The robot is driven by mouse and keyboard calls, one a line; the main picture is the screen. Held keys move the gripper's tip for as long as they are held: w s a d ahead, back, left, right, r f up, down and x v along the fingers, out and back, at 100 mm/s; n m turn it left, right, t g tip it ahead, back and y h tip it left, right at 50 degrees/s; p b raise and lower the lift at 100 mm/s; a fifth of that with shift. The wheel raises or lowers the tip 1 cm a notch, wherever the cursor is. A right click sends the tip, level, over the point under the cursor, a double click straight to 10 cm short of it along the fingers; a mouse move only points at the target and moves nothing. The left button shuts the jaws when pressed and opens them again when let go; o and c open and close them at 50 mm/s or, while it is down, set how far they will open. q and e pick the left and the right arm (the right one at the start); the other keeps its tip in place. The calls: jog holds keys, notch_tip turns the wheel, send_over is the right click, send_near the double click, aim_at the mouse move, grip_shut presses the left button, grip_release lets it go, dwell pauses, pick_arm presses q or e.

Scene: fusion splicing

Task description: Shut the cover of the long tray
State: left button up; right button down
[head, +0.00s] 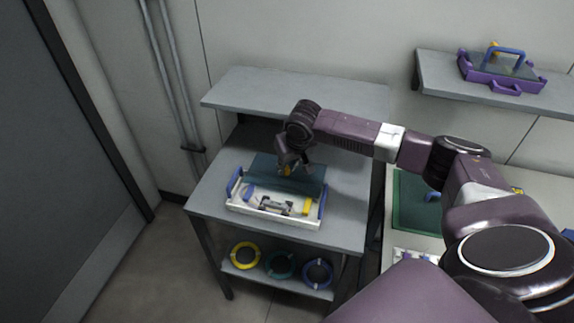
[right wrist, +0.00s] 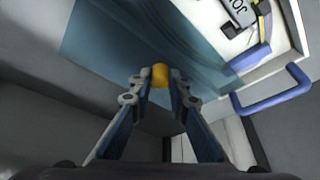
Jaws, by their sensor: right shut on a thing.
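The long white tray (head: 268,216) with blue end handles stands on the grey table and holds several small parts. Its see-through teal cover (head: 314,181) is raised at the tray's back edge, leaving the inside in view. My right gripper (head: 288,171) is at the cover's upper part. In the right wrist view its fingertips (right wrist: 160,84) are shut on the yellow knob (right wrist: 160,72) of the teal cover (right wrist: 105,45). A blue tray handle (right wrist: 273,92) shows at the right there. My left gripper is not in view.
A grey shelf (head: 290,91) stands above the table's back. Several coloured rings, one yellow (head: 245,255), lie on the lower shelf. A purple tray (head: 500,78) sits on the right wall shelf. A green mat (head: 408,205) lies on the right table.

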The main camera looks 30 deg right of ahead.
aim_at(278, 189)
jog(key=s+a+p, duration=0.3)
jog(key=a+p, duration=0.1)
jog(key=s+a+p, duration=0.1)
jog(key=s+a, duration=0.1)
jog(key=shift+s+a+r+p, duration=0.15)
jog(key=shift+s+a+p, duration=0.15)
jog(key=shift+a+p, duration=0.1)
jog(key=shift+s+a, duration=0.1)
jog(key=c, duration=1.8)
grip_release()
jog(key=v, duration=1.1)
jog(key=shift+s+r, duration=0.15)
jog(key=shift+r, duration=0.2)
